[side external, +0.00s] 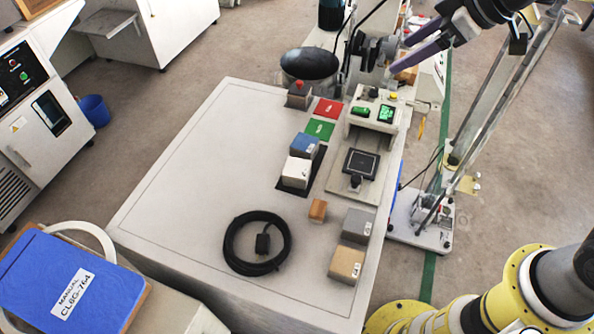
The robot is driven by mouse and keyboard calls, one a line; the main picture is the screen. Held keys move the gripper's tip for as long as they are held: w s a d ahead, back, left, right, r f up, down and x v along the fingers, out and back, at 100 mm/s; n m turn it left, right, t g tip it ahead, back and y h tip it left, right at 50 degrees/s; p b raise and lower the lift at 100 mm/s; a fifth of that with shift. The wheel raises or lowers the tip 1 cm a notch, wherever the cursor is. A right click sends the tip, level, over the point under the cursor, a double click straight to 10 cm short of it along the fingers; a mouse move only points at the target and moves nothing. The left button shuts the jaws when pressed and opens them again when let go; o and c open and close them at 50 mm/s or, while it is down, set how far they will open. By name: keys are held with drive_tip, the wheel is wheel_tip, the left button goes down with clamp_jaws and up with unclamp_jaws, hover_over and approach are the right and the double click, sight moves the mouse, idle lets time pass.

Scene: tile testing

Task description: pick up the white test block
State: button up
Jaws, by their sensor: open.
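The white test block (296,172) sits on a black pad (287,187) on the light grey worktop (190,190). A blue block (304,146) stands right behind it, close up to it. My gripper (400,57) is in the upper right, with two purple fingers spread apart and pointing down to the left. It is well away from the white block, behind and to the right of it. I see nothing held between the fingers.
A tester with green displays (376,112) and a black plate (361,163) stand right of the blocks. A small wooden block (317,210), a grey block (357,225), a tan block (345,264) and a cable coil (231,255) lie in front. The worktop's left is clear.

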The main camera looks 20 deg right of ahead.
drive_tip(key=w+a+f+n+g, duration=0.1)
drive_tip(key=w+a+f+g, duration=0.1)
drive_tip(key=w+a+f, duration=0.5)
drive_tip(key=n+g, duration=0.1)
drive_tip(key=g, duration=0.1)
approach(297, 167)
drive_tip(key=x, duration=0.4)
drive_tip(key=shift+s+d+f, duration=0.15)
drive_tip(key=shift+s+f, duration=0.1)
drive_tip(key=shift+f, duration=0.25)
drive_tip(key=shift+y, duration=0.3)
drive_tip(key=shift+w+x, duration=0.2)
drive_tip(key=shift+x, duration=2.7)
drive_tip(key=shift+r, duration=0.1)
clamp_jaws()
drive_tip(key=shift+w, duration=0.1)
